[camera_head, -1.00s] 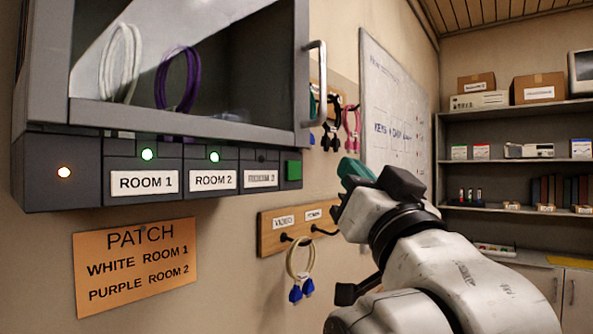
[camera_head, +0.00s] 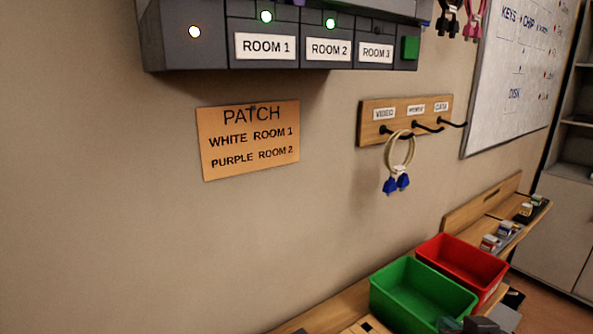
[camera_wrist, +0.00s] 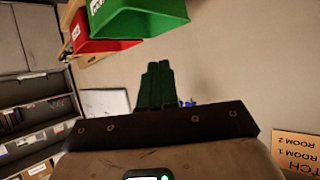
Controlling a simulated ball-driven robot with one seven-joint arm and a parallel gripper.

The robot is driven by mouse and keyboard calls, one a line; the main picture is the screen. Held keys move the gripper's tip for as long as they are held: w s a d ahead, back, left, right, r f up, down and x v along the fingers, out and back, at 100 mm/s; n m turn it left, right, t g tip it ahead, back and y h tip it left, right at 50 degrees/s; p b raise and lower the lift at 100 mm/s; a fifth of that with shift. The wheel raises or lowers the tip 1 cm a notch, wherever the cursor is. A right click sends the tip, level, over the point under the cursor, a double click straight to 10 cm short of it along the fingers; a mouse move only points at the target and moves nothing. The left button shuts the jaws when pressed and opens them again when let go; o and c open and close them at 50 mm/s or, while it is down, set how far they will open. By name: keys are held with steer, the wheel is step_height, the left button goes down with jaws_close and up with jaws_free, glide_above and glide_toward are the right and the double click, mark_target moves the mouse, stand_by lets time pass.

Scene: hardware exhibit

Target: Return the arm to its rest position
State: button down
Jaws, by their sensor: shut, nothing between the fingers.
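My gripper (camera_wrist: 160,68) shows in the wrist view with its two green fingers side by side and closed, nothing between them. In the head view only dark parts, probably of my arm, show at the lower right edge, by the bins; the fingers cannot be made out there. The wrist view is upside down, with the green bin (camera_wrist: 135,15) and red bin (camera_wrist: 92,44) at its top.
The green bin (camera_head: 388,290) and red bin (camera_head: 480,262) stand on a wooden bench at the wall. A hook board (camera_head: 368,138) holds a cable with blue plugs (camera_head: 397,183). The grey patch cabinet (camera_head: 190,55) hangs above an orange sign (camera_head: 250,172). The wall at left is bare.

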steer(key=s+d+f+g, duration=0.1)
steer(key=s+f+g, duration=0.2)
steer(key=s+f, duration=0.4)
steer(key=s+d+f+g, duration=0.15)
steer(key=s+f, duration=0.25)
steer(key=f, duration=0.5)
steer(key=s+f+g, duration=0.3)
steer(key=s+f, duration=0.2)
steer(key=s, duration=0.4)
steer(key=s+f+g, duration=0.3)
steer(key=s+f, duration=0.3)
steer(key=s, duration=0.3)
steer(key=shift+s+n+g+y, duration=0.25)
steer(key=shift+n+g+y, duration=0.05)
steer(key=shift+g, duration=0.05)
stand_by(0.5)
